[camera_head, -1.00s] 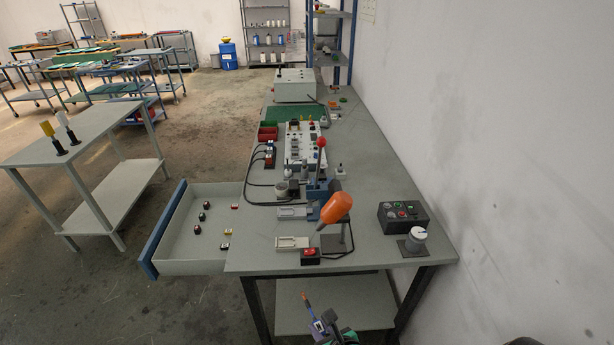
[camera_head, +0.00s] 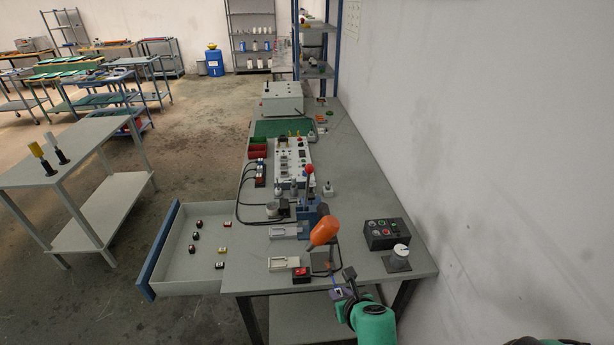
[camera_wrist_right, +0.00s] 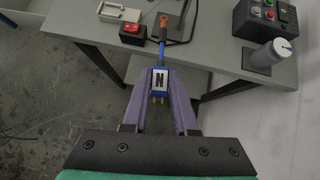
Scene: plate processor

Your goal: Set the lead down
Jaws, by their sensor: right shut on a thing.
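My right gripper (camera_head: 343,292) is at the near edge of the workbench (camera_head: 365,190), low in the head view. In the right wrist view, its purple fingers (camera_wrist_right: 159,103) are shut on the lead (camera_wrist_right: 159,78). The stem points away from me, and the ring shows over the bench edge beside the red switch (camera_wrist_right: 132,29). Whether the lead touches the bench I cannot tell. My left gripper is out of view.
An orange-headed stand (camera_head: 325,231) rises near the front of the bench. A black button box (camera_head: 385,234) and a grey post with a white top (camera_head: 398,260) stand to the right. An open drawer (camera_head: 180,268) juts left, holding several small parts.

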